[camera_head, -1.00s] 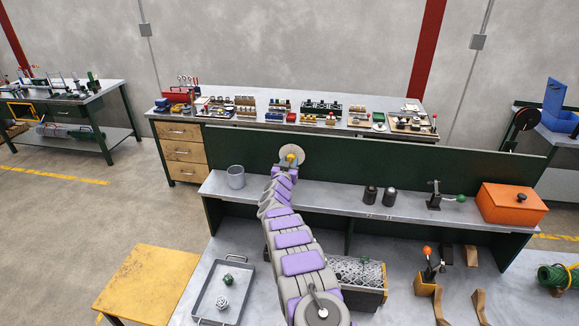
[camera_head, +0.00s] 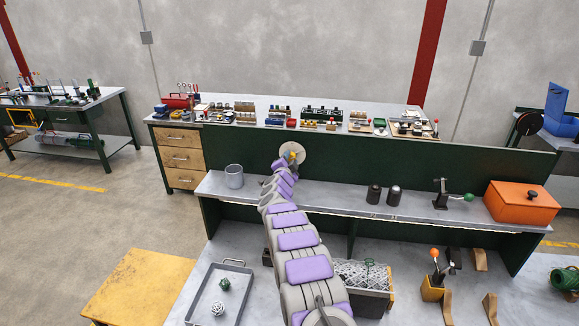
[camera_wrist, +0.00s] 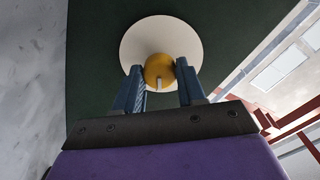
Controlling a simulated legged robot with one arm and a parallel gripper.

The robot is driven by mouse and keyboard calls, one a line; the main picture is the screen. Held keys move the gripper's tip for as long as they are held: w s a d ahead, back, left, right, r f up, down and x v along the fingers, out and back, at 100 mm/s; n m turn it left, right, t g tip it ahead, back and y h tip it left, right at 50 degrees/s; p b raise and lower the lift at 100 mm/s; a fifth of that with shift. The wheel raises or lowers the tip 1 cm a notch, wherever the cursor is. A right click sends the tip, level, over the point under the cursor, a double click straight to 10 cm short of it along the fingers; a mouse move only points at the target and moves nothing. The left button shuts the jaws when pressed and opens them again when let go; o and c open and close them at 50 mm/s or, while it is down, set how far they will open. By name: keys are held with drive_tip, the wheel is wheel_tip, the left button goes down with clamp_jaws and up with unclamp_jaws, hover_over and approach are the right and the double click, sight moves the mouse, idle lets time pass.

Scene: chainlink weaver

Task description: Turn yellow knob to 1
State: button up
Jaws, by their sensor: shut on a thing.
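A pale pointer mark shows on the knob's lower edge in the wrist view. No numbers are readable on the dial, so I cannot tell the setting. My gripper (camera_wrist: 160,78) has its two blue fingers on either side of the knob and is shut on it. In the head view the dial (camera_head: 289,148) stands at the panel behind the shelf, with my arm reaching up to it and partly hiding the knob.
Two dark cylinders (camera_head: 384,195), a green-handled clamp (camera_head: 442,197) and an orange box (camera_head: 520,203) stand to the right. A tray (camera_head: 240,267) lies below, near my arm.

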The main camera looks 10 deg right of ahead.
sight(290, 159)
drive_tip(key=shift+a+f+m+b, duration=0.1)
drive_tip(key=shift+m+b, duration=0.35)
drive_tip(key=shift+m, duration=0.15)
drive_tip(key=o, duration=1.1)
drive_tip(key=shift+c, duration=0.2)
drive_tip(key=shift+s+m, duration=0.1)
drive_tip(key=shift+m, duration=0.2)
drive_tip(key=shift+b+v, duration=0.85)
drive_tip(key=shift+v, duration=0.55)
drive_tip(key=v, duration=1.4)
drive_tip(key=shift+s+b, duration=0.2)
drive_tip(key=shift+b, duration=0.2)
drive_tip(key=shift+a, duration=0.1)
